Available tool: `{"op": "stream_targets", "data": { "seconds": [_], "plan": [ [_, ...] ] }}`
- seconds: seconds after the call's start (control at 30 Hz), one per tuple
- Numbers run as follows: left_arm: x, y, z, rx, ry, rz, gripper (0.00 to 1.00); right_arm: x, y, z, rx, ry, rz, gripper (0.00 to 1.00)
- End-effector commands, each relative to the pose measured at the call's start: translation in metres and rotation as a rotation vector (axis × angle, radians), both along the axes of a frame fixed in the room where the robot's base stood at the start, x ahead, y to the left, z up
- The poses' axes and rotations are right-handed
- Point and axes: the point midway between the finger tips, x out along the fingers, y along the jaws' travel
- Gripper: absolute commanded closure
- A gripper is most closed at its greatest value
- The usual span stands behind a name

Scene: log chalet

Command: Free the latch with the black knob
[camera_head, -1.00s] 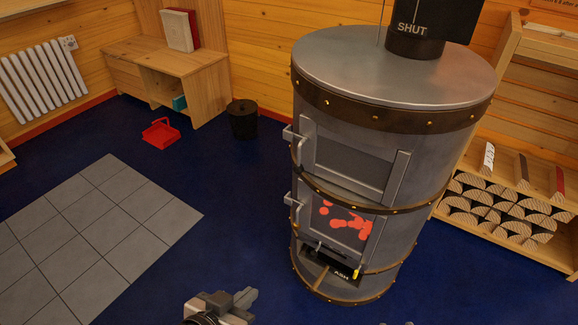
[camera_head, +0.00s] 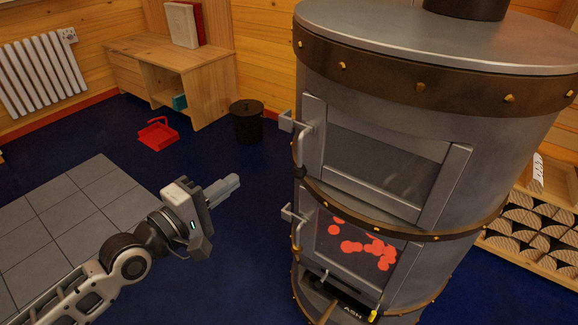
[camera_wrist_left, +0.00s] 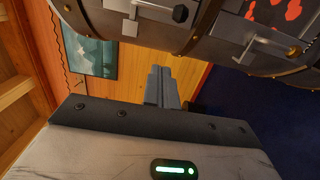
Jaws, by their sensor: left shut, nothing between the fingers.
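The stove (camera_head: 365,150) is a grey cylinder with dark riveted bands and two doors, one above the other. The upper door's latch (camera_head: 303,130) is a pale bracket and bar on the door's left side; in the left wrist view its bar ends in a black knob (camera_wrist_left: 180,13). The lower door's latch (camera_head: 296,214) ends in a brass-coloured knob (camera_wrist_left: 294,51) in that view. My left gripper (camera_head: 232,184) is shut and empty, left of the stove and apart from both latches. It also shows in the left wrist view (camera_wrist_left: 163,75). My right gripper is not in view.
A lower door window (camera_head: 355,245) shows red embers. A black bucket (camera_head: 247,121) and a red dustpan (camera_head: 158,134) stand on the floor beyond my left arm. A wooden desk (camera_head: 170,70) is at the back. Stacked logs (camera_head: 535,225) lie right of the stove.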

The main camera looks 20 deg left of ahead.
Motion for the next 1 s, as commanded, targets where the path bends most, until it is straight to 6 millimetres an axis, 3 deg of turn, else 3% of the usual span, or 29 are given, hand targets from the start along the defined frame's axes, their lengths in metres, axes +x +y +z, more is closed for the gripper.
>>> {"op": "stream_targets", "data": {
  "seconds": [0.47,0.9,1.0],
  "plan": [
    [0.01,-0.004,0.002,-0.002,-0.005,0.002,1.0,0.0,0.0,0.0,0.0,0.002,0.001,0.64],
    [0.089,-0.037,0.001,-0.002,-0.006,0.0,1.0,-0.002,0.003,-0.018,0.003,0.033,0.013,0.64],
    [0.091,-0.052,0.001,-0.006,0.0,-0.002,1.0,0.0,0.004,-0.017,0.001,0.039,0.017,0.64]
  ]
}}
